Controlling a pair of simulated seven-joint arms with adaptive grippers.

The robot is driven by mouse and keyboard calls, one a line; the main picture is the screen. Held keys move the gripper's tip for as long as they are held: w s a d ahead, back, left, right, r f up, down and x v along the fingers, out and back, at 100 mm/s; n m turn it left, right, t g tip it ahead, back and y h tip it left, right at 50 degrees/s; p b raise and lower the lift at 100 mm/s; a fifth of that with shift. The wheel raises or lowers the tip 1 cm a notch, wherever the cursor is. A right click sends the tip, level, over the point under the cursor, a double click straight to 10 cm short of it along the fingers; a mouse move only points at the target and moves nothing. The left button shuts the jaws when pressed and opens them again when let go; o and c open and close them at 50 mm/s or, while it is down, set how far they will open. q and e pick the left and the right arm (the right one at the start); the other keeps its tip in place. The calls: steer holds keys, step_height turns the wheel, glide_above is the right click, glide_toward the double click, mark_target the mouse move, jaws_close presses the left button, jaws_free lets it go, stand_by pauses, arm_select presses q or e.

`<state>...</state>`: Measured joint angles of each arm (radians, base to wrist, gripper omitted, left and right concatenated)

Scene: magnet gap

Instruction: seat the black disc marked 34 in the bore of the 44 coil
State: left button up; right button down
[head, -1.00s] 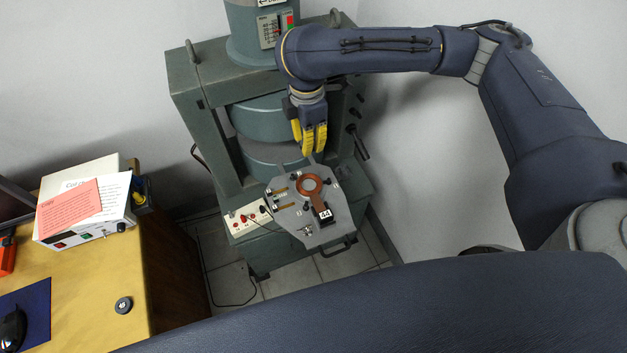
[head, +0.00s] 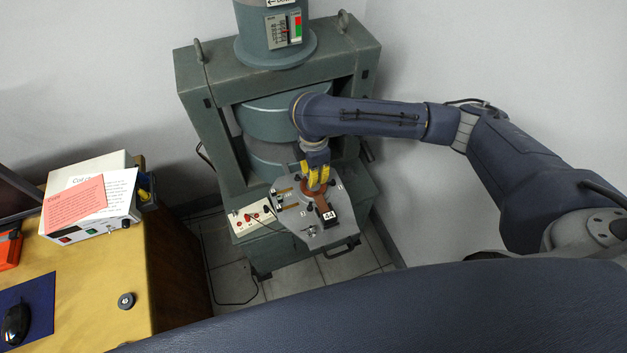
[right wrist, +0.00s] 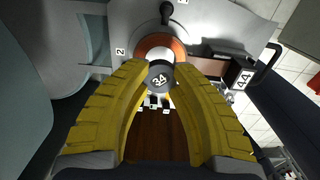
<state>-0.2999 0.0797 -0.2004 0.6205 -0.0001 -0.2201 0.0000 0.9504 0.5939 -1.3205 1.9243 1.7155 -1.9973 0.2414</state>
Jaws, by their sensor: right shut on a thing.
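The black disc marked 34 (right wrist: 159,79) is between the yellow fingertips of my right gripper (right wrist: 160,76), which is shut on it. Its marked face shows in the right wrist view. The copper-coloured ring of the 44 coil (right wrist: 152,43) lies just beyond the disc, which hides part of the ring and bore. The gap between disc and coil cannot be told. In the head view my right gripper (head: 318,186) is over the coil (head: 307,193), hiding much of it and the disc. The coil's 44 label (head: 328,215) shows below it. My left gripper is not in view.
The coil sits on a grey plate (head: 294,222) in front of the green magnet frame (head: 190,90). Small posts and brass strips stand on the plate. Another dark round piece (head: 126,301) lies on the wooden desk (head: 90,270).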

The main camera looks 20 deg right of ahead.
steer(key=shift+f, duration=1.9)
steer(key=shift+f, duration=0.15)
steer(key=c, duration=1.2)
jaws_free()
step_height(320, 180, up, 12)
steer(key=shift+r, duration=0.15)
